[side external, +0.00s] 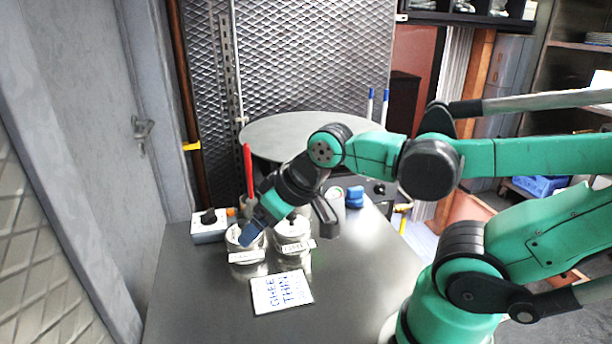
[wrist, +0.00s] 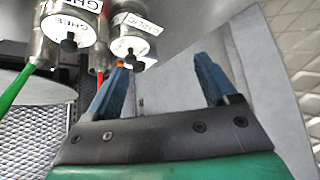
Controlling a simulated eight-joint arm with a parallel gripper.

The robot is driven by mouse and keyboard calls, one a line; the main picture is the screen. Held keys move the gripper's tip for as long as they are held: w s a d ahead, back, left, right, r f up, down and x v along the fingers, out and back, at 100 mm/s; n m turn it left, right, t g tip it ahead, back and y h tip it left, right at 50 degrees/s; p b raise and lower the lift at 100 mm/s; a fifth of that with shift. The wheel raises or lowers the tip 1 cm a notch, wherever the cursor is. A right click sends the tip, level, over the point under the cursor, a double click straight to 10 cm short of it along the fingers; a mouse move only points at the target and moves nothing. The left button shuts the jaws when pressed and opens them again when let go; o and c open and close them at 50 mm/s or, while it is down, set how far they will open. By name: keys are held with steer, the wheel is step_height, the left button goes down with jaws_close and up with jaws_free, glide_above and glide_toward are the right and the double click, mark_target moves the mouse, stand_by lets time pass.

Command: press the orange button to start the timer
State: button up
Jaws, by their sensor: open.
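A small orange patch (side external: 231,211) shows at the right end of a light grey box (side external: 207,235) with a black knob, at the table's back left. It is too small to tell whether it is the button. In the wrist view an orange bit (wrist: 120,63) shows beside the tip of my left finger, partly hidden. My gripper (side external: 252,234) points down at the left metal canister, in front and to the right of the box; contact cannot be told. In the wrist view my gripper (wrist: 160,62) has its blue fingers apart with nothing between them.
Two labelled metal canisters, left (side external: 248,270) and right (side external: 292,230), stand beneath my wrist. A red handle (side external: 248,165) rises behind them. A handwritten card (side external: 282,291) lies in front. A round surface (side external: 285,135) is behind. The table's front left is clear.

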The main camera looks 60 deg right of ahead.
jaws_close()
stand_by(1.7)
